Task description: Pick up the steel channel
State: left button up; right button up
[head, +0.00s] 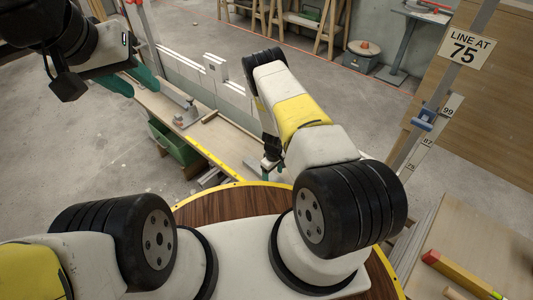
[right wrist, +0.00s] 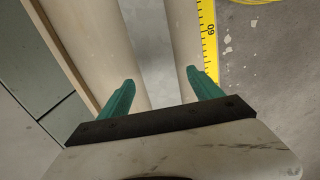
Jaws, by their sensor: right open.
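A flat grey mottled strip, which looks like the steel channel (right wrist: 152,45), runs up the middle of the right wrist view between two pale wood-coloured bands. My right gripper (right wrist: 156,97) is open, with one teal finger on each side of the strip. I cannot tell how far above it the fingers are. In the head view my right gripper (head: 268,164) is low at the near end of the workbench (head: 232,138), partly hidden by my arm. My left gripper (head: 133,80) is at the upper left with its teal fingers apart and nothing seen between them.
A yellow measuring tape (head: 212,160) follows the bench's front edge; it also shows in the right wrist view (right wrist: 209,40). A green bin (head: 175,145) sits below the bench. A table with yellow and red tools (head: 455,272) is at the lower right. A post carries a sign (head: 466,50).

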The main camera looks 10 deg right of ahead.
notch_tip(320, 180, down, 2)
jog(key=shift+f, duration=0.1)
grip_shut()
dwell(0.4)
